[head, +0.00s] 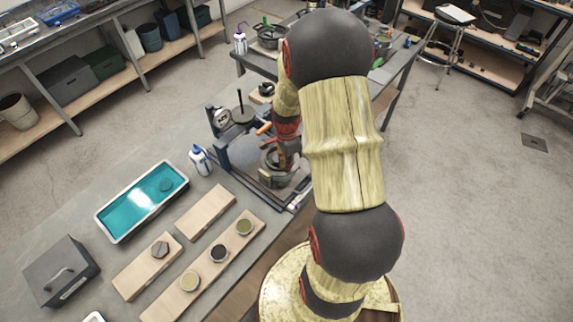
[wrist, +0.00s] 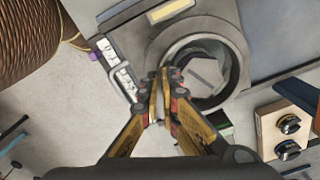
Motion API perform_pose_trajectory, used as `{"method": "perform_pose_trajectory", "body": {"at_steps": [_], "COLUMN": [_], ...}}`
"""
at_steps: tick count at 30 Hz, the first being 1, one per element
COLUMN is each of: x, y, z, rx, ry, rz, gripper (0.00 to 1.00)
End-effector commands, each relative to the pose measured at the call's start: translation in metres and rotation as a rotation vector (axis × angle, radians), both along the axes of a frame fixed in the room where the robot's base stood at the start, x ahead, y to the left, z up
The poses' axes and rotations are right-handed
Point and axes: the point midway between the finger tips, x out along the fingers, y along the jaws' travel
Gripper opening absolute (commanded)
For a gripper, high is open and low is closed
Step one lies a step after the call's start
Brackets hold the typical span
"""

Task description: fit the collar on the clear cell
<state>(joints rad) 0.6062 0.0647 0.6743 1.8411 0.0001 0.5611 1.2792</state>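A thick grey ring, which I take as the collar (wrist: 235,62), lies over the square dark fixture in the wrist view. In the head view the collar (head: 268,162) shows at the lever frame (head: 240,165), below my gripper (head: 276,141). In the wrist view my gripper's fingertips (wrist: 165,82) are close together at the ring's left wall and appear to pinch it. Through the ring I see a pale, angular surface. Whether the ring rests on anything is hidden. I cannot tell which cell is the clear one.
Left of the frame on the bench are a white-and-blue bottle (head: 200,158), a teal-filled tray (head: 110,232), wooden boards (head: 206,212) with several small round pieces, and a dark box (head: 62,272). A pale block with dark knobs (wrist: 268,135) is at the wrist view's right.

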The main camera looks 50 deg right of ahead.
Motion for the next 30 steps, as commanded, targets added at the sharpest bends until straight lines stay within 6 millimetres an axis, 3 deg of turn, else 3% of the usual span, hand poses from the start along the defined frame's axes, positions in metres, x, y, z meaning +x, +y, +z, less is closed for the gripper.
{"method": "perform_pose_trajectory", "body": {"at_steps": [26, 30], "x": [0.0003, 0.0003], "y": [-0.0002, -0.0002], "z": [-0.0055, -0.0055], "rx": [0.0, 0.0], "ry": [-0.001, -0.001], "rz": [0.0, 0.0], "gripper": [0.0, 0.1]}}
